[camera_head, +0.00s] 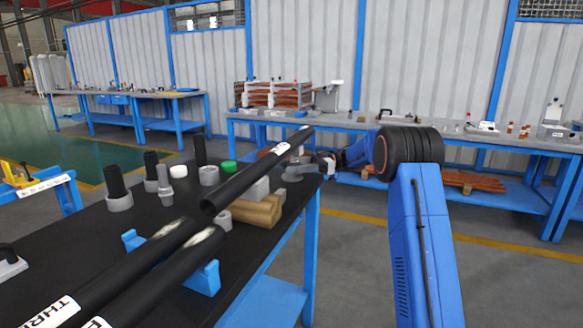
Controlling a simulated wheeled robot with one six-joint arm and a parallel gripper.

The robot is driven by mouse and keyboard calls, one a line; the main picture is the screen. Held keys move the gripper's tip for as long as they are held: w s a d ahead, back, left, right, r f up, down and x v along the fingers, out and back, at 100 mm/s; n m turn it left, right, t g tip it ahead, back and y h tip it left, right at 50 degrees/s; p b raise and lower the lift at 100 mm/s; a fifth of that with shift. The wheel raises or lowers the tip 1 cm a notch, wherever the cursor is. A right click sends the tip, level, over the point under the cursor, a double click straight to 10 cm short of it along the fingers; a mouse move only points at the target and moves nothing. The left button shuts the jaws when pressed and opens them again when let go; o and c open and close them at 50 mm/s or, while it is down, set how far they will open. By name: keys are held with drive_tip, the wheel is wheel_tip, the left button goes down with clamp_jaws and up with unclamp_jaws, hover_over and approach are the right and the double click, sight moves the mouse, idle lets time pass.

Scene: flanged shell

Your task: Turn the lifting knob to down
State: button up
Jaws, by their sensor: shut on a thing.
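My arm reaches left from the black joint to the right corner of the near black table (130,245). My gripper (322,166) is small and far off in the head view, at the table's far right edge. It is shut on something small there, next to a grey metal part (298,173). The lifting knob cannot be made out clearly, and its turn position cannot be read. The gripper's fingertips are too small to see in detail.
Black tubes (258,178) cross the near table on blue supports (205,277). A tan part (255,212), a green cap (229,167) and several upright black and grey fittings (118,188) stand near. A long blue workbench (475,140) lines the back wall.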

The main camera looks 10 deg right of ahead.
drive_tip(key=shift+n+g, duration=1)
drive_tip(key=shift+g, duration=0.5)
drive_tip(key=shift+g+h, duration=0.3)
drive_tip(key=o, duration=1)
drive_tip(key=shift+o, duration=0.2)
